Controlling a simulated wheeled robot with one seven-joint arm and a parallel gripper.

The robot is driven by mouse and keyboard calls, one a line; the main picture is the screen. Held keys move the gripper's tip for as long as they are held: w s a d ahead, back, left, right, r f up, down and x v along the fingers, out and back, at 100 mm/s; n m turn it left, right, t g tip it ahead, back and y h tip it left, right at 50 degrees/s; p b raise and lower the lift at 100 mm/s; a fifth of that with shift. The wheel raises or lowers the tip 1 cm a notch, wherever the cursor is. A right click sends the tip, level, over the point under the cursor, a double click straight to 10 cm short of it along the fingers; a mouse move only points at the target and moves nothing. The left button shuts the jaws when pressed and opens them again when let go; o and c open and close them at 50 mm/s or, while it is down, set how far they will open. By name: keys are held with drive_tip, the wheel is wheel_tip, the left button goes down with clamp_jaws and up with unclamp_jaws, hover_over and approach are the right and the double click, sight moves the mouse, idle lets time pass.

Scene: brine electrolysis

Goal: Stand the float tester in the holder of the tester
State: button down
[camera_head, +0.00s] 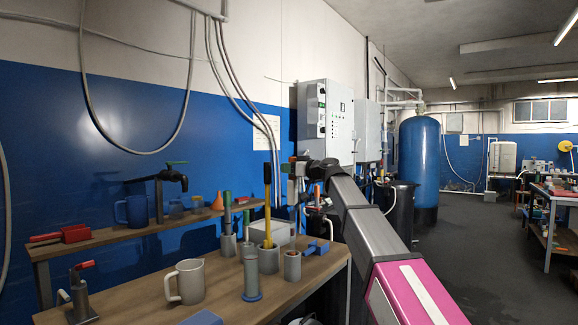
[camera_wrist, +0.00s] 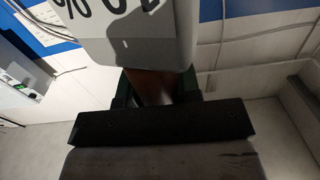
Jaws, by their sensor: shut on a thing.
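My gripper (camera_head: 299,170) is above the right end of the wooden bench. In the wrist view its dark green fingers (camera_wrist: 157,88) are shut on a brown, stem-like part. A pale grey block with dark printed characters (camera_wrist: 140,35) fills the picture beyond it; I take this held thing to be the float tester. In the head view it is small and partly hidden by my gripper. Below stand a grey cylinder with a blue foot (camera_head: 251,277) and a grey cup with a red-topped thing (camera_head: 292,266). I cannot tell which is the tester's holder.
A grey cup with a yellow-handled tool (camera_head: 267,215) and a cup with a green-handled tool (camera_head: 228,240) stand close by. A grey mug (camera_head: 188,284) and a lever clamp (camera_head: 78,297) are left. A blue thing (camera_head: 318,247) lies near the bench's right edge.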

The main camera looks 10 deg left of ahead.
sight(289, 188)
drive_tip(key=shift+f, duration=3.8)
drive_tip(key=c, duration=0.7)
unclamp_jaws()
drive_tip(key=shift+c, duration=0.2)
drive_tip(key=v, duration=1)
drive_tip(key=shift+s+d, duration=0.2)
drive_tip(key=shift+d, duration=0.15)
